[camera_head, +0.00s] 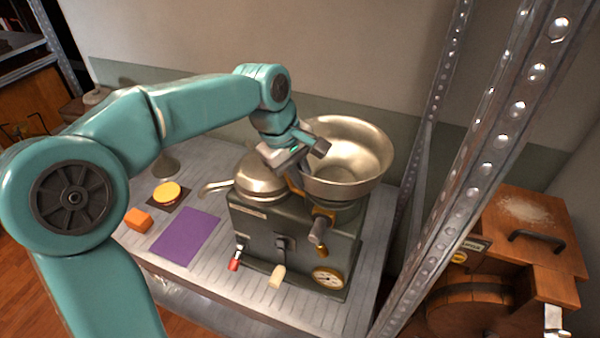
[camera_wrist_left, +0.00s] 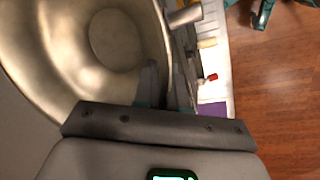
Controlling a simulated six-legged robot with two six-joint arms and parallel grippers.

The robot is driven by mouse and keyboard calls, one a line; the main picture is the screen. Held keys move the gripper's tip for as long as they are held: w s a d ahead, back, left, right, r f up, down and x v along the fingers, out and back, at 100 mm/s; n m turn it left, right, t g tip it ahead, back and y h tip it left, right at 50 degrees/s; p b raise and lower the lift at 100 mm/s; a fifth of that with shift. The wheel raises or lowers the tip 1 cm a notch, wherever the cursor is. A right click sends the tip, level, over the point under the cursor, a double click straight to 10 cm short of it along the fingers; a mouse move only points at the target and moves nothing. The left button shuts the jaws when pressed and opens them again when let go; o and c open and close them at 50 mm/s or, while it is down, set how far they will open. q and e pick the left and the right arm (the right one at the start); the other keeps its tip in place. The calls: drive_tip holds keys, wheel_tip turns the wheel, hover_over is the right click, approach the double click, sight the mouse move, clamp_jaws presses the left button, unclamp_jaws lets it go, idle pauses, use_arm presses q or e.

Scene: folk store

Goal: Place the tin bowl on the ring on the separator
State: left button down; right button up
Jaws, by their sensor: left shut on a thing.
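The tin bowl (camera_head: 345,150) is a wide, shiny metal bowl, upright over the right part of the dark green separator (camera_head: 290,235). My left gripper (camera_head: 306,166) is shut on the bowl's near left rim. In the left wrist view the bowl's inside (camera_wrist_left: 70,50) fills the upper left, and the fingers (camera_wrist_left: 165,88) are at its rim. The ring under the bowl is mostly hidden, so I cannot tell whether the bowl touches it. The separator has a metal dome with a spout (camera_head: 258,175) to the left of the bowl. My right gripper does not show.
The separator stands on a slatted metal table (camera_head: 208,215). A purple sheet (camera_head: 185,237), an orange block (camera_head: 138,220) and a yellow round piece (camera_head: 167,192) lie to its left. A perforated metal upright (camera_head: 432,165) rises close to the right. A wooden churn (camera_head: 470,305) stands beyond it.

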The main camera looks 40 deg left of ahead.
use_arm(q)
drive_tip(key=c, duration=1.2)
unclamp_jaws()
drive_tip(key=shift+o, duration=0.5)
drive_tip(key=shift+s+d, duration=0.1)
drive_tip(key=shift+d, duration=0.05)
drive_tip(key=shift+r, duration=0.1)
drive_tip(key=shift+a+r, duration=0.25)
drive_tip(key=shift+r, duration=0.1)
drive_tip(key=p+v, duration=0.1)
drive_tip(key=v, duration=1.4)
drive_tip(key=shift+r, duration=0.3)
drive_tip(key=shift+s+d, duration=0.15)
drive_tip(key=shift+d, duration=0.05)
